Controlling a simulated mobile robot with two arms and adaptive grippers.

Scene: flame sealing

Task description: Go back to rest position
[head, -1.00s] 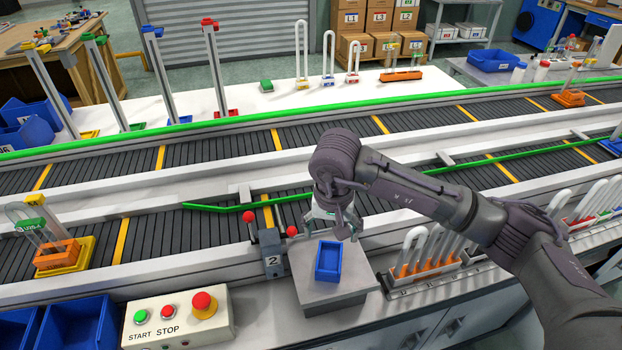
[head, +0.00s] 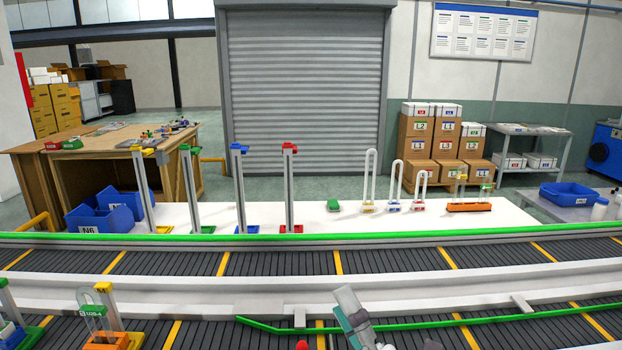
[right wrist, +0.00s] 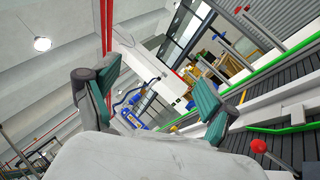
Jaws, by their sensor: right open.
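My right gripper (right wrist: 155,98) is open in the right wrist view, with its two green-padded fingers spread and nothing between them. It points up toward the ceiling and the far end of the hall. In the head view only a part of the right gripper (head: 355,318) shows, at the bottom edge in front of the near conveyor. The rest of the right arm is out of the picture. My left gripper is not in view.
The near conveyor (head: 225,334) and the far conveyor (head: 380,262) run across the front. A green guide rail (head: 470,325) lies close by the right gripper. A red knob (right wrist: 258,146) shows beside it in the wrist view. A white table (head: 320,218) with several stands is behind.

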